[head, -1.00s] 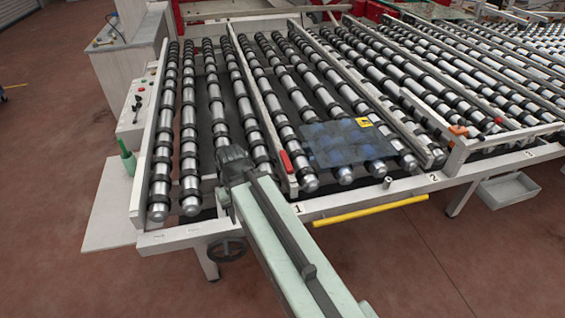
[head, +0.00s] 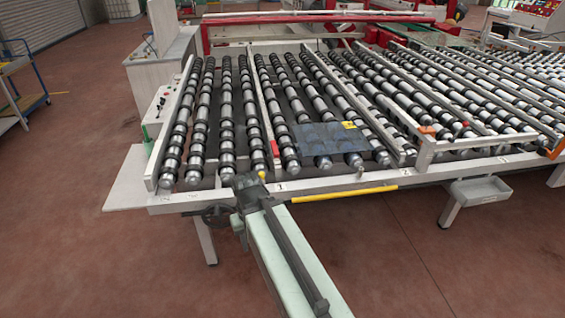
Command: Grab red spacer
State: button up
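A small red spacer (head: 275,147) sits on the rail beside the rollers, left of a dark glass sheet (head: 328,138) with a yellow label. My gripper (head: 246,181) is at the front edge of the roller table, lower in the picture than the red spacer and a little left of it. It is apart from the spacer. Its fingers are too small and dark to show whether they are open or shut.
The roller table's white front rail (head: 330,187) runs across, with a yellow bar (head: 344,194) along it. A handwheel (head: 216,214) hangs below the rail. An orange block (head: 427,129) is at right. A blue cart (head: 24,95) stands far left. Red-brown floor in front is clear.

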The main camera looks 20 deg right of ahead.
aim_at(274, 150)
jog(key=z, duration=0.1)
jog(key=k, duration=0.1)
jog(key=z, duration=0.35)
jog(key=i, duration=1.05)
jog(key=u, duration=2.9)
jog(key=k, duration=0.8)
jog(key=z, duration=1.1)
